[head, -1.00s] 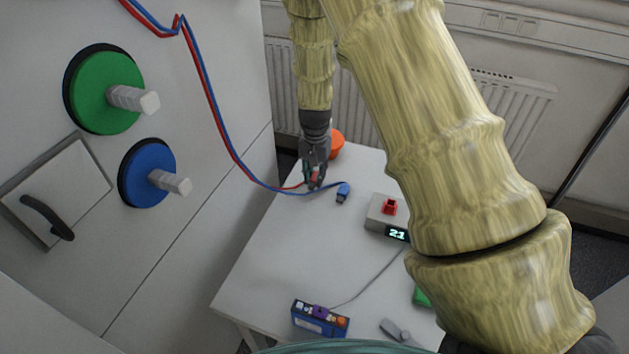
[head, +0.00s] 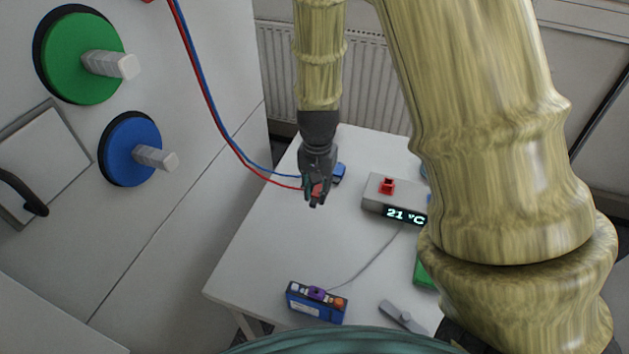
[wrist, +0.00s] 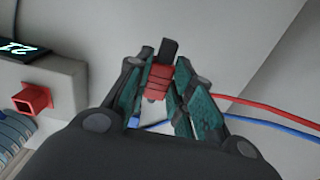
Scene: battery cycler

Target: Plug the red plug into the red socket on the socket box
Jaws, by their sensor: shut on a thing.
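My gripper (head: 315,199) is shut on the red plug (wrist: 159,82), which sits between its teal-lined fingers with a dark tip showing beyond the red body. In the head view the gripper is left of the socket box (head: 374,207), apart from it. The red socket (head: 387,186) stands up on the box's top; it also shows at the left of the wrist view (wrist: 33,98). The red cable (wrist: 275,110) runs off to the right in the wrist view. Most of the plug is hidden by the fingers in the head view.
A blue plug (head: 339,172) lies on the white table (head: 262,240) behind my gripper. A blue battery pack (head: 317,306) and a grey object (head: 402,316) lie near the front edge. A cabinet with green and blue knobs stands left. My arm covers the table's right side.

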